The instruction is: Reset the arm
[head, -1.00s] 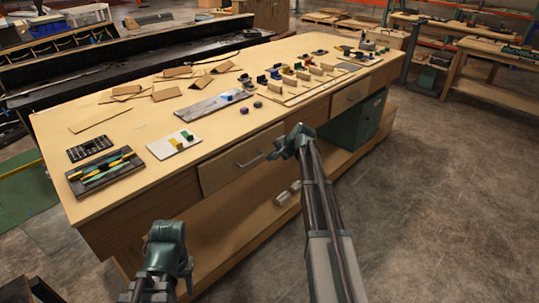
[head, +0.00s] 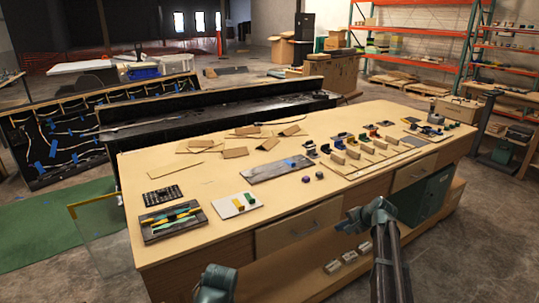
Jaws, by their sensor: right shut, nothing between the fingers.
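My right arm rises from the bottom right of the head view, and its gripper (head: 364,216) is in front of the workbench (head: 220,180), near the drawer front. The right gripper is shut and empty, apart from the things on the bench top. My left arm shows only as a green-grey part (head: 215,284) at the bottom edge, and its fingers cannot be made out. No LED console can be clearly told among the small parts on the bench.
On the bench are a dark tray with coloured tools (head: 170,221), a white board with yellow and green blocks (head: 237,206), a grey plate (head: 278,170), cardboard pieces (head: 245,131) and rows of small blocks (head: 352,153). White blocks (head: 349,256) lie on the lower shelf.

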